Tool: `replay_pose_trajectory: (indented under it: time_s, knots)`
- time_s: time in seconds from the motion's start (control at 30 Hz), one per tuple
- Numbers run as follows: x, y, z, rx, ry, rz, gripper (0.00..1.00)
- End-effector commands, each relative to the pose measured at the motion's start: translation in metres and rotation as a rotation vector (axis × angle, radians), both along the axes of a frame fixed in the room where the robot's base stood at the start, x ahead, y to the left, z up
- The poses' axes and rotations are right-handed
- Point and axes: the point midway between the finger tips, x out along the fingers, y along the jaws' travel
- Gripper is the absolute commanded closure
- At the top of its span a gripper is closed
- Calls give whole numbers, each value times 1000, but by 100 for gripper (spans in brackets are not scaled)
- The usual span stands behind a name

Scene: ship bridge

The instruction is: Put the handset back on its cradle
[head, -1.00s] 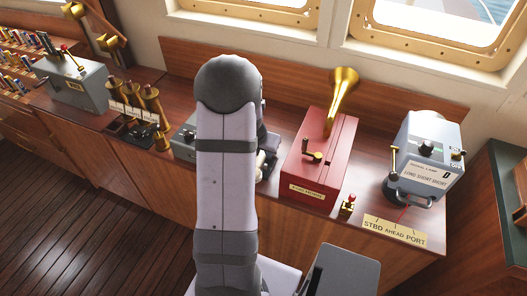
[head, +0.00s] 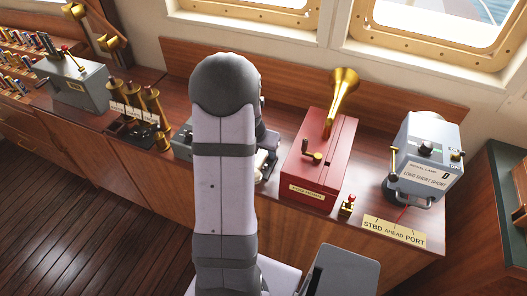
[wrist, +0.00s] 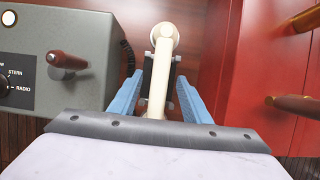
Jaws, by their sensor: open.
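The cream handset (wrist: 160,75) lies lengthwise between my gripper's fingers in the wrist view, its round end pointing away. In the head view a pale bit of it (head: 262,160) shows beside my arm. My gripper (wrist: 158,82) is open, with one blue finger on each side of the handset and gaps visible beside it. A dark bracket with grey ends (wrist: 173,78), which looks like the cradle, shows beneath or behind the handset. I cannot tell whether the handset rests in it. My arm hides most of this area in the head view.
A grey box (wrist: 60,65) with a knob and RADIO dial stands close left of my gripper. A red box (head: 318,160) with a brass horn and crank stands close right. A grey signal lamp (head: 428,155) is farther right. A coiled cord (wrist: 127,55) runs beside the grey box.

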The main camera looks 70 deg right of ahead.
Motion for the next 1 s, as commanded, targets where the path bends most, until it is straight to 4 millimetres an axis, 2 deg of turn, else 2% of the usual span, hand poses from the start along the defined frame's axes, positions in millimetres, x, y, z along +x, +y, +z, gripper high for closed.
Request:
replay_pose_trajectory:
  time_s: [0.03, 0.2, 0.4, 1.0]
  knots:
    - [1, 2, 10, -4, -2, 1, 56]
    - [0, 11, 31, -4, -2, 0, 56]
    - [0, 18, 46, -2, -1, -1, 56]
    - [1, 20, 48, -1, -2, -1, 56]
